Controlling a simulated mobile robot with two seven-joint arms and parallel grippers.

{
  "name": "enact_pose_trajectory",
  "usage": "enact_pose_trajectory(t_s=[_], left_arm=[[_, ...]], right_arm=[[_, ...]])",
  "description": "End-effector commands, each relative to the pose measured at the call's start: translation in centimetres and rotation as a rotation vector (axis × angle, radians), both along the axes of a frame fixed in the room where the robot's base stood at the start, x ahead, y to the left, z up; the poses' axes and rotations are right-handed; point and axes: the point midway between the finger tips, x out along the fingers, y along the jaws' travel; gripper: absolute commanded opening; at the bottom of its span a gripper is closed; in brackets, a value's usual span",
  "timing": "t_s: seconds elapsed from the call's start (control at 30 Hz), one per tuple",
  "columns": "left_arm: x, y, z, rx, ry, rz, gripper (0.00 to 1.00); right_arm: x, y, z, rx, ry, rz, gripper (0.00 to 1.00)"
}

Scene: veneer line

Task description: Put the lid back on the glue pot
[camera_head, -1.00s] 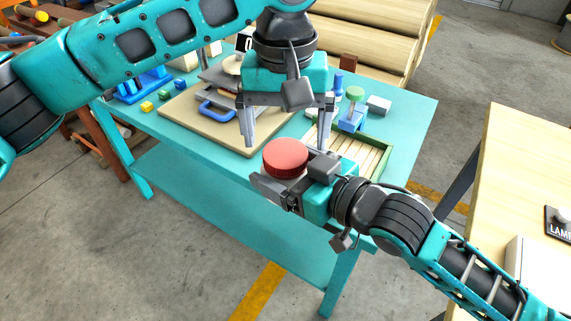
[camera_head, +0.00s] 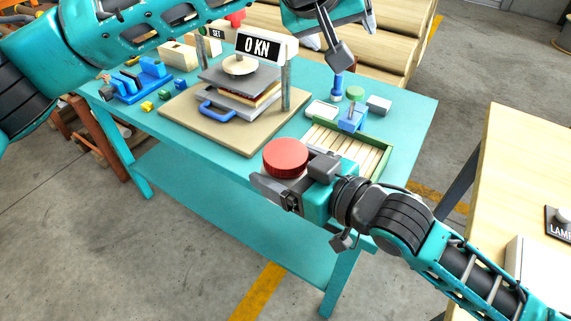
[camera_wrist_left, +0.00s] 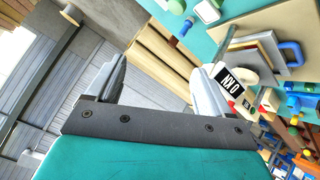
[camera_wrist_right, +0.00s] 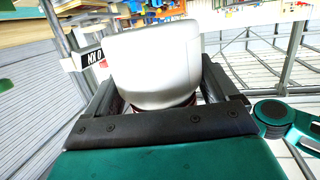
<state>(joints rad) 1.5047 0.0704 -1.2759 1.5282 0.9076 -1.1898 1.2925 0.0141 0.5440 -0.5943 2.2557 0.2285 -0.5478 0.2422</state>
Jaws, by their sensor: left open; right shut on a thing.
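The red ribbed lid (camera_head: 285,157) sits on top of the glue pot in the head view, where my gripper hides the pot's body. My right gripper (camera_head: 268,186) is shut on the pot, held out in front of the table's near edge. In the right wrist view the pot's white body (camera_wrist_right: 160,62) fills the space between the fingers, with a strip of dark red at its lower edge. Whether the lid is fully seated cannot be told. My left gripper (camera_head: 342,32) is open and empty, up at the back of the table; its spread fingers show in the left wrist view (camera_wrist_left: 160,85).
The turquoise table (camera_head: 408,112) carries a press with a 0 KN display (camera_head: 257,47), a green-edged slatted tray (camera_head: 345,148), a blue block with a green knob (camera_head: 353,112) and small blocks. Logs (camera_head: 390,45) lie behind. A wooden bench (camera_head: 525,170) stands right.

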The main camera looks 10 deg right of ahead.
Motion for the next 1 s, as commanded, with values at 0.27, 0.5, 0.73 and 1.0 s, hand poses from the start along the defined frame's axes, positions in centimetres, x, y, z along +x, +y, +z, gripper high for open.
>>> enact_pose_trajectory(t_s=[0.27,0.5,0.73,1.0], left_arm=[[1.4,-4.6,9.9,-0.285,-0.489,-0.196,0.81],[-3.1,-7.4,16.5,-0.423,-0.884,-0.498,0.81],[-10.1,-8.9,18.1,-0.441,-1.196,-0.890,0.81],[-17.3,-8.4,13.5,-0.289,-1.418,-1.434,0.81]], right_arm=[[0.0,0.0,0.1,0.001,-0.003,0.000,0.02],[0.0,0.0,0.1,0.001,-0.003,0.000,0.02],[0.0,0.0,0.1,0.001,-0.003,0.000,0.02],[0.0,0.0,0.1,0.002,-0.002,0.000,0.02]])
